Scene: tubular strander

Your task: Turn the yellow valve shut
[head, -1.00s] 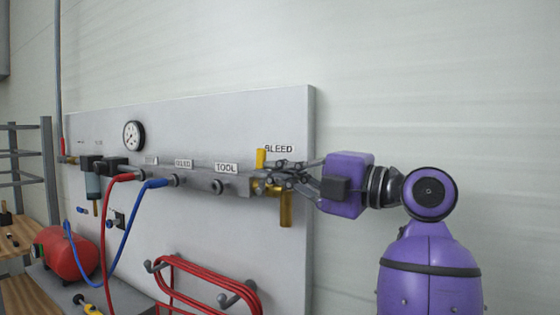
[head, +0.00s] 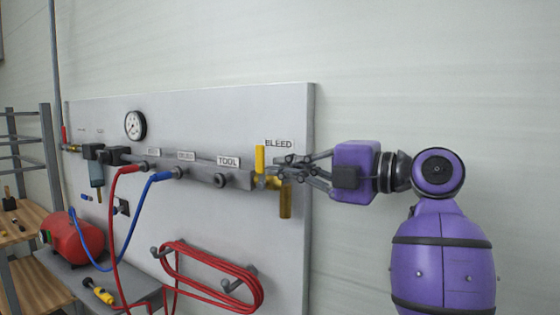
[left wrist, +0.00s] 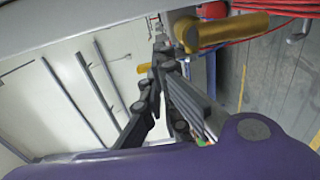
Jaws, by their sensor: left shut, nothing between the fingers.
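The yellow valve sits at the right end of the grey pipe under the BLEED label in the head view. Its yellow bar (head: 260,160) stands upright, and a darker yellow cylinder (head: 285,201) hangs below and to its right. My left gripper (head: 276,167) is shut and empty, with its fingertips beside the valve, partly covering its body. I cannot tell whether they touch it. In the left wrist view the fingers (left wrist: 163,62) are together, and a yellow-brown cylinder (left wrist: 232,30) lies just right of the tips. My right gripper is not in view.
A grey panel (head: 200,120) carries a gauge (head: 135,125), the pipe, a blue hose (head: 128,215), a red hose (head: 113,230) and a coiled red hose (head: 212,285). A red tank (head: 72,238) stands at lower left. The wall right of the panel is bare.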

